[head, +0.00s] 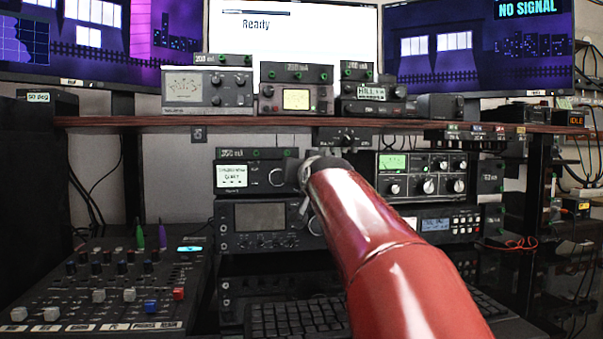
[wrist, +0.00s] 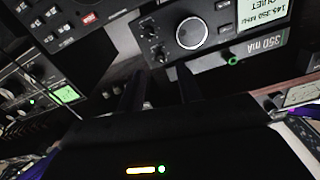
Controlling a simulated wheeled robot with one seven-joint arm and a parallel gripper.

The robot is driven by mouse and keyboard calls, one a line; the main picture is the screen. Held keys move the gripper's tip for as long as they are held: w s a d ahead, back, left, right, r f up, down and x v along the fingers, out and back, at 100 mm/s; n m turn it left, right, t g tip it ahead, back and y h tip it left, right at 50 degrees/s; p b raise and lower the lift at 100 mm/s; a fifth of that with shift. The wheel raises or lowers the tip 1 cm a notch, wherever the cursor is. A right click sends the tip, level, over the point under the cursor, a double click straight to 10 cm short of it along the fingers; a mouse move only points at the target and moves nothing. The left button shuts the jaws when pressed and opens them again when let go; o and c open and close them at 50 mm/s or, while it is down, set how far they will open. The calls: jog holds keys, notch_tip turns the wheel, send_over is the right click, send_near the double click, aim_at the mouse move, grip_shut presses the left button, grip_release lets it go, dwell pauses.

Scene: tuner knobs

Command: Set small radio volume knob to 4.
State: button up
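The small radio (head: 250,175) stands on the rack under the shelf, with a lit display reading "QUIET" at its left. Its large round knob (head: 277,177) is right of the display. In the wrist view, which is upside down, the large knob (wrist: 192,33) shows clearly, with two smaller knobs (wrist: 148,28) (wrist: 160,55) beside it. I cannot read any scale or tell which knob is the volume. My gripper (wrist: 161,78) is open, its two dark fingers apart and empty, close to the radio's small-knob end. In the head view my red arm mostly hides the gripper and that end.
A wooden shelf (head: 130,121) with several meters runs above the radio. A green-lit radio (head: 423,176) stands to the right, a larger unit (head: 262,223) below. A mixer (head: 105,285) and keyboard (head: 295,318) lie in front. A 350 mA box (head: 256,153) sits on the small radio.

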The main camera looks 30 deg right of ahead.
jog(key=shift+v, duration=1.65)
